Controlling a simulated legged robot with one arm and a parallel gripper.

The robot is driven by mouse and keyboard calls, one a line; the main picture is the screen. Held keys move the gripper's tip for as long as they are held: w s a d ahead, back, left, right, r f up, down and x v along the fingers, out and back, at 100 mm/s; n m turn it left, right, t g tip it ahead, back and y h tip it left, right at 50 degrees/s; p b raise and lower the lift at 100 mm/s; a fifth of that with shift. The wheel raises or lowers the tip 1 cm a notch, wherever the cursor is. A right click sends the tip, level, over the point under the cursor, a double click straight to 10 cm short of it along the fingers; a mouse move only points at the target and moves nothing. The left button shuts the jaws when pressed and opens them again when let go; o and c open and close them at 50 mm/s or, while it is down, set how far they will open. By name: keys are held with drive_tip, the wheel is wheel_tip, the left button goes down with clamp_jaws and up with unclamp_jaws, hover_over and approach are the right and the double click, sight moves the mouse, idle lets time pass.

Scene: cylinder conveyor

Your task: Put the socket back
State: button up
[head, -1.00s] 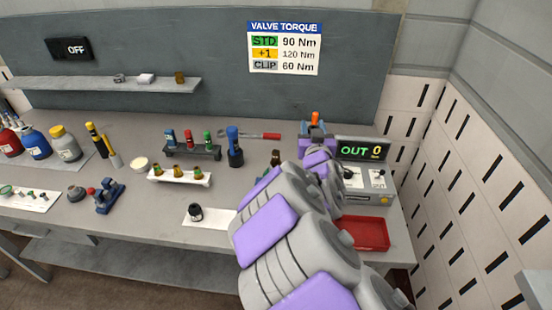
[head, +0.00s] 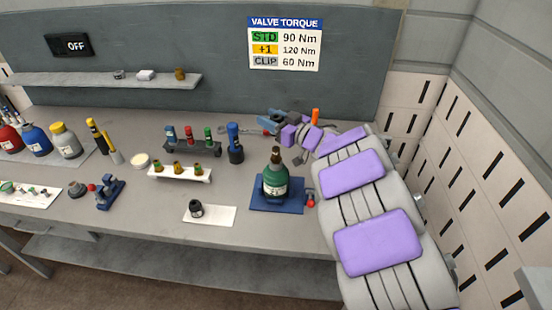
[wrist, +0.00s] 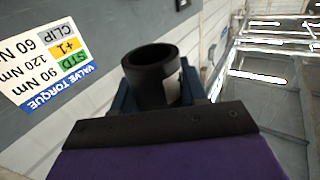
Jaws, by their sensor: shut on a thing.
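My gripper (head: 272,118) is raised over the back of the bench, its blue fingers pointing left, near the wrench. In the wrist view it is shut on a black hollow cylinder (wrist: 151,62), likely the socket, with its open end showing. The cylinder is hard to make out in the head view. A similar black piece (head: 196,208) stands on a white mat (head: 222,216) at the bench front. The wrench (head: 236,128) lies at the back, its red handle partly hidden by my gripper.
A green bottle (head: 275,182) stands on a blue base (head: 262,205) left of my arm. A dark rack (head: 205,151), a white rack (head: 190,177) and a blue-topped tool (head: 234,145) stand left of my gripper. My arm covers the bench's right end.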

sight(273, 148)
wheel_tip(273, 148, down, 6)
drive_tip(key=shift+r+b, duration=0.2)
drive_tip(key=shift+b, duration=0.75)
drive_tip(key=shift+f, duration=2)
drive_tip(key=shift+f, duration=0.2)
drive_tip(key=o, duration=1.2)
drive_tip(key=shift+f+b, duration=0.2)
drive_tip(key=shift+b, duration=0.65)
drive_tip(key=p+v, duration=0.4)
drive_tip(key=v, duration=1.3)
drive_tip(key=shift+s+d+p, duration=0.1)
drive_tip(key=shift+s+p, duration=0.15)
drive_tip(key=shift+p, duration=0.1)
